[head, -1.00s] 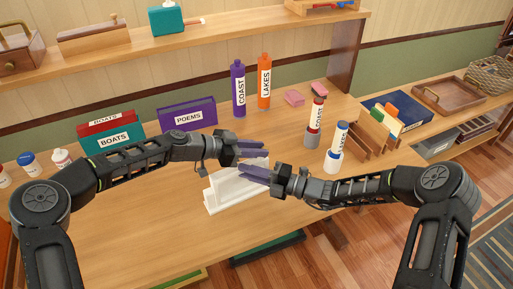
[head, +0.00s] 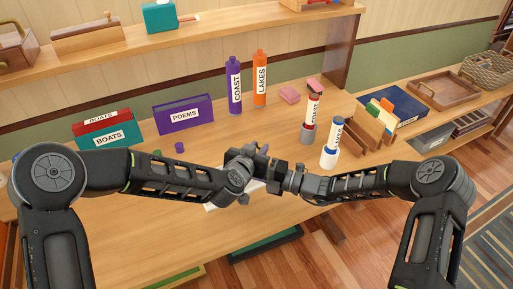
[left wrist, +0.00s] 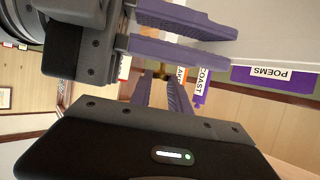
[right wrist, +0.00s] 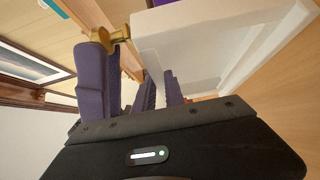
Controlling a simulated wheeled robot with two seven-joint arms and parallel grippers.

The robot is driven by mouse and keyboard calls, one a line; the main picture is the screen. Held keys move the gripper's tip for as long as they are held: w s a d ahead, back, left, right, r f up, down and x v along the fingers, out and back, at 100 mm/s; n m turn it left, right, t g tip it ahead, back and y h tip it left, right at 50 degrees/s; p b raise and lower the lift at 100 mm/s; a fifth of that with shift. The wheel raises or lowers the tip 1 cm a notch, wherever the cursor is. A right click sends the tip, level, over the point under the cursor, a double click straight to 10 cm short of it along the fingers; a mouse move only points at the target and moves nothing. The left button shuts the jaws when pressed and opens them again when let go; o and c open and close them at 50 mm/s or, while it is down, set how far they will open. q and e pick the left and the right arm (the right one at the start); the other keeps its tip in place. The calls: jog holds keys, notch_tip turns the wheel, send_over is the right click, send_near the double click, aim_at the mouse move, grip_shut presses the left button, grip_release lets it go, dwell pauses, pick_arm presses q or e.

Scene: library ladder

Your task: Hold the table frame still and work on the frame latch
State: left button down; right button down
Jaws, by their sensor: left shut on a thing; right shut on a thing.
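The white table frame (head: 214,207) stands on the table, mostly hidden behind my grippers in the head view. Its pale panel fills the upper middle of the right wrist view (right wrist: 190,45). A brass latch knob (right wrist: 119,36) shows at the frame's edge there. My left gripper (head: 258,157) is at the frame's top; in the left wrist view its purple fingers (left wrist: 161,82) close around a small dark piece, seemingly the latch. My right gripper (head: 268,178) is beside it, its fingers (right wrist: 160,84) closed on the frame's panel. The exact contacts are partly hidden.
A purple POEMS box (head: 184,116), a teal BOATS box (head: 108,137), a purple COAST bottle (head: 234,88) and an orange LAKES bottle (head: 260,78) stand behind. A white-based LAKES bottle (head: 331,150) is close to my right arm. The front tabletop (head: 150,225) is clear.

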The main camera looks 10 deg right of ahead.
pick_arm(q)
jog(key=shift+s+d+f+n+y, duration=0.1)
jog(key=shift+n+y, duration=0.4)
jog(key=shift+y, duration=0.1)
jog(key=c, duration=1.3)
grip_release()
jog(key=shift+o, duration=0.2)
jog(key=v, duration=1.2)
jog(key=shift+f, duration=0.15)
